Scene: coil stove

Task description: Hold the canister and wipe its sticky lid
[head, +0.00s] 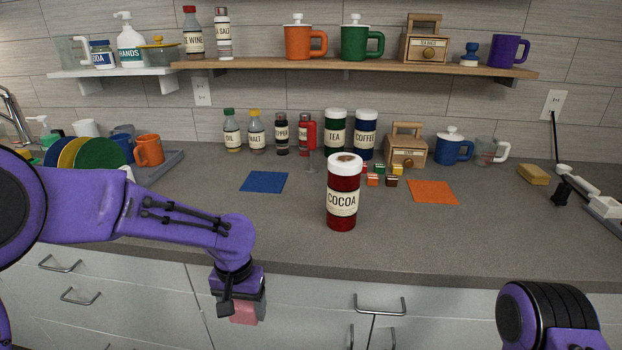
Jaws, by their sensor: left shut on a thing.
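The canister (342,215) is dark red with a cream COCOA label. It stands upright near the counter's front edge at the middle. Its white lid (346,162) has a brown smear on top. My left gripper (243,302) hangs below the counter's front edge, to the left of the canister and apart from it. It is shut on a pink block-like thing (244,313), perhaps a sponge. My right arm shows only in part at the lower right; its gripper is out of the frame. Nothing touches the canister.
A blue cloth (264,182) and an orange cloth (432,192) lie flat on the counter (270,225). Several small cubes (373,180) sit behind the canister. A yellow sponge (533,175) lies at the right. TEA (334,135) and COFFEE (365,137) canisters stand at the back. The front counter is mostly clear.

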